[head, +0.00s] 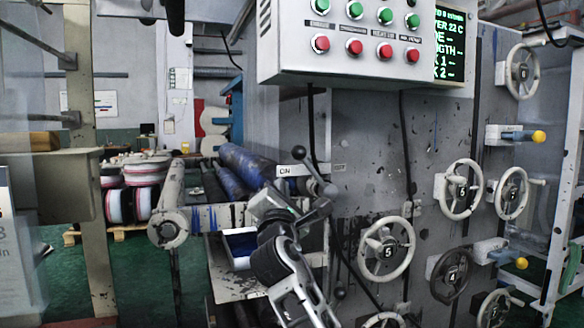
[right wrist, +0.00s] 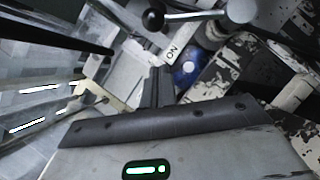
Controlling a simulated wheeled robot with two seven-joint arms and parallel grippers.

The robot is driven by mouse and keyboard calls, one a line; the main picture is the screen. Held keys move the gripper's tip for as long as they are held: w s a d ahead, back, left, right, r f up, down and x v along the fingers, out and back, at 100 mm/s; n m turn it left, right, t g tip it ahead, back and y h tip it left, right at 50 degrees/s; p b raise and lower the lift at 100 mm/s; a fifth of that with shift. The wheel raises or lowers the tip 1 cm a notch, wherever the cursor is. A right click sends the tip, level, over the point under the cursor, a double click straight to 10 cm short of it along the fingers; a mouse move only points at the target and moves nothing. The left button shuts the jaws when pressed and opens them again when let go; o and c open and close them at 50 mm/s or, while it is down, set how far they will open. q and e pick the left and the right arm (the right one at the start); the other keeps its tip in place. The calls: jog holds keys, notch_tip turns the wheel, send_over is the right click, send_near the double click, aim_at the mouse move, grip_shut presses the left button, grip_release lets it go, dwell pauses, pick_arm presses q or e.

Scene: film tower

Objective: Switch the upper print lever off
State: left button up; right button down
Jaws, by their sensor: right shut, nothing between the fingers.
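The upper print lever (head: 316,174) is a grey rod with dark ball ends on the grey machine panel, beside a white ON label (head: 285,171). My right gripper (head: 310,213) is just below the lever in the head view. Its fingers (right wrist: 158,82) are shut and empty, pointing toward the label and lever. Contact with the lever cannot be told. My left gripper is not in view.
A control box (head: 350,62) with green and red buttons overhangs the panel. Several handwheels (head: 386,250) stand out at the right. A blue roller (head: 247,165) lies behind my gripper. A lower ball-ended lever (head: 340,293) is below. A dark cable (head: 405,140) hangs down the panel.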

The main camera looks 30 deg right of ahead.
aim_at(314, 173)
jog(key=w+d+r, duration=0.2)
jog(key=d+r, duration=0.1)
jog(key=d, duration=0.1)
jog(key=shift+w+d+r+p, duration=0.15)
jog(key=shift+w+r+p, duration=0.1)
jog(key=shift+r+p, duration=0.15)
